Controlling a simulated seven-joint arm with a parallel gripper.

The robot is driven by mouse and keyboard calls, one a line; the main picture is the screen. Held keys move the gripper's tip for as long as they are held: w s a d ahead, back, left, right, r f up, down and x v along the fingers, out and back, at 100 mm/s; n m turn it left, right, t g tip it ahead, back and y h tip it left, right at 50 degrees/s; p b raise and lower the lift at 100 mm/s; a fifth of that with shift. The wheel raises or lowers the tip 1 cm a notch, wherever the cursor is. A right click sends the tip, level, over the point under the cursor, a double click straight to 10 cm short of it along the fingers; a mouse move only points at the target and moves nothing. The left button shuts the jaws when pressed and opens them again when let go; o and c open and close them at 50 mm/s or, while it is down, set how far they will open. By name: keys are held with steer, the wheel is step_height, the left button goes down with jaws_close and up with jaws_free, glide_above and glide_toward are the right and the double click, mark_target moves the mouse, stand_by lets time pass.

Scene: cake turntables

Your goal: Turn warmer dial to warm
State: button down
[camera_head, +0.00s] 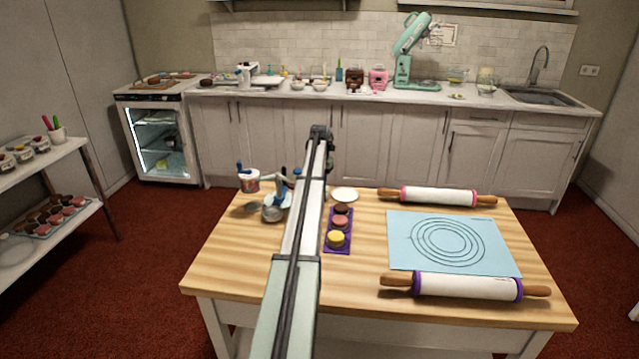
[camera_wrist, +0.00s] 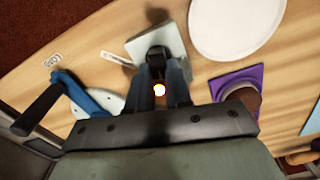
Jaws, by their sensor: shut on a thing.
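In the wrist view my gripper (camera_wrist: 158,68) points down over the table with its fingers close together. They are shut on a small dark knob-like dial (camera_wrist: 157,54). The dial sits on a pale, square block that looks like the warmer (camera_wrist: 137,48). A bright white-orange glow shows between the fingers. The fingers hide part of the dial, and I cannot read which setting it points to. In the head view my own arm covers the warmer and my fingers.
A white plate (camera_wrist: 238,25) and a purple tray (camera_wrist: 219,85) with cakes lie right of the warmer. A blue item with a dark handle (camera_wrist: 40,114) is at lower left. In the head view, rolling pins (camera_head: 428,196) and a blue mat (camera_head: 400,252) fill the table's right.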

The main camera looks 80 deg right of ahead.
steer(key=shift+n, duration=0.6)
steer(key=c, duration=1)
jaws_free()
steer(key=shift+c, duration=0.2)
steer(key=shift+r, duration=0.1)
step_height(320, 180, up, 14)
steer(key=shift+f, duration=0.2)
